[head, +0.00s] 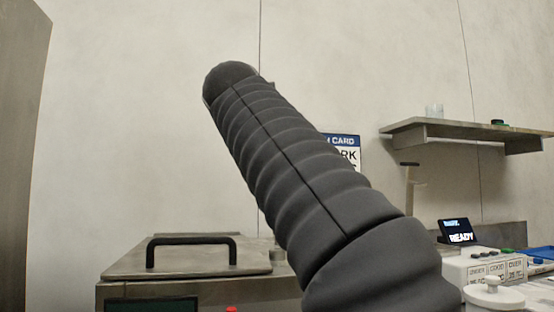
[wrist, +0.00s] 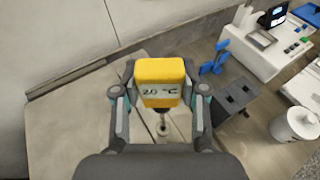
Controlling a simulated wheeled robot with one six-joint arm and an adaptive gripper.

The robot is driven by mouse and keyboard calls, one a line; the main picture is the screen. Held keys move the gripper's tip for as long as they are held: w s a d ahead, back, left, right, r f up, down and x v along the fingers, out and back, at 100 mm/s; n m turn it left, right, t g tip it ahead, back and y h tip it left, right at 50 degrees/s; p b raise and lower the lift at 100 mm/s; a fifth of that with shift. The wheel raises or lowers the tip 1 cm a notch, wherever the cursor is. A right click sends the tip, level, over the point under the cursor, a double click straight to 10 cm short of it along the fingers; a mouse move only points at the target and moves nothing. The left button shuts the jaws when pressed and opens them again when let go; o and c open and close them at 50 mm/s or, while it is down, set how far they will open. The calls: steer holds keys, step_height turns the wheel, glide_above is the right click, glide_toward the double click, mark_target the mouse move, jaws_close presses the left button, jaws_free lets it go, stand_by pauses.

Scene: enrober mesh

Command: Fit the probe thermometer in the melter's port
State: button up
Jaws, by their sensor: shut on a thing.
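The probe thermometer (wrist: 160,82) has a yellow body with a display reading about 20 °C. My gripper (wrist: 159,103) is shut on its body, one finger on each side. A dark stem shows below the body. A small round metal fitting (wrist: 163,129), which looks like the port, lies beneath it in the wrist view. I cannot tell whether the stem tip is in it or above it. The melter (head: 190,292) stands at the lower left of the head view, its lid (head: 180,262) closed. My arm hides the gripper and thermometer there.
The lid's black handle (head: 192,240) stands up. A wall shelf (head: 460,134) is at the right. A white unit with a READY display (head: 457,231) sits at the lower right. The wrist view shows a dark slotted block (wrist: 236,97), a blue holder (wrist: 213,62) and a white lidded pot (wrist: 295,125).

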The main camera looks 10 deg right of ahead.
steer(key=shift+f+b, duration=4.2)
steer(key=shift+f, duration=1.6)
steer(key=o, duration=1.2)
steer(key=shift+o, duration=0.2)
steer(key=v, duration=1.2)
